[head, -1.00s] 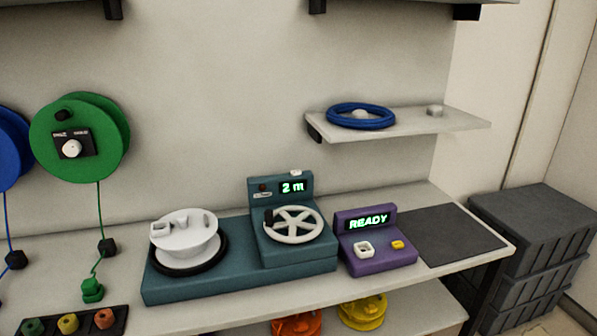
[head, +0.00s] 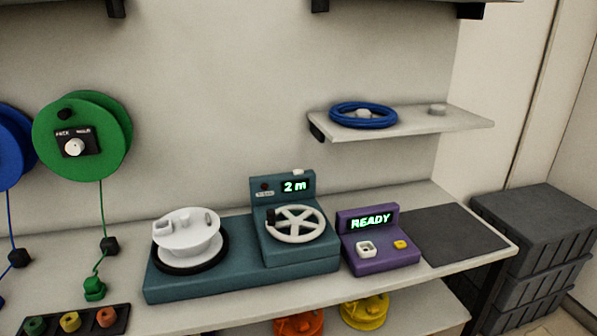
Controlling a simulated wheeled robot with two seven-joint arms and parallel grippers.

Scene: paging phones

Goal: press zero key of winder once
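The teal winder (head: 243,272) stands on the bench. On its left end is a white spool-like drum (head: 187,234) over a black ring. On its right is a raised block with a white spoked handwheel (head: 299,223) and a display (head: 295,187) reading "2 m". A small white key (head: 298,172) sits on top of the display housing, and a small dark round part (head: 264,186) is left of the display. The key's label is too small to read. Neither of my grippers is in view.
A purple device (head: 380,256) reading "READY" stands right of the winder, beside a dark mat (head: 455,235). A shelf (head: 470,121) above holds a blue coil (head: 363,116). A green reel (head: 80,138) hangs at left. Grey crates (head: 545,235) stand at right.

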